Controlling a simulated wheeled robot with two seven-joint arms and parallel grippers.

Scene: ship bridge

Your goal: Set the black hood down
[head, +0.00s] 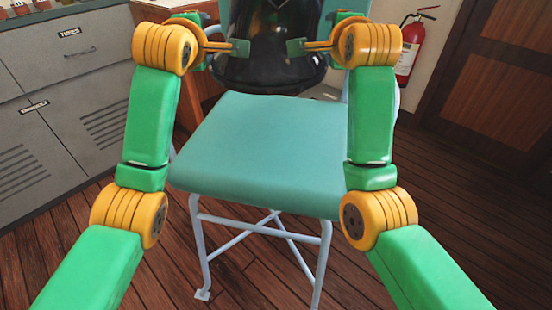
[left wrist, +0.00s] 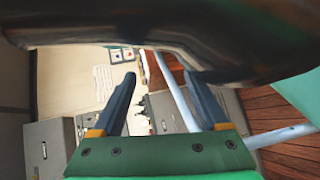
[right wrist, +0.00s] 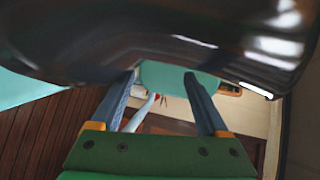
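The black hood (head: 268,62) is a glossy, dark, rounded shape at the top of the head view, at the back of the turquoise chair seat (head: 265,140) and in front of its backrest. Its top is cut off, and I cannot tell whether its rim touches the seat. My left gripper (head: 240,47) and right gripper (head: 293,47) face each other at its two sides. The hood also fills the top of the left wrist view (left wrist: 240,45) and right wrist view (right wrist: 160,35). In both wrist views the fingers stand apart, tips near the hood's edge, with only background in the gap.
A grey cabinet (head: 60,100) with labelled drawers stands at left. A red fire extinguisher (head: 409,50) hangs on the wall near a wooden door (head: 500,75) at right. The seat's front part is bare, and the wooden floor (head: 450,190) at right is clear.

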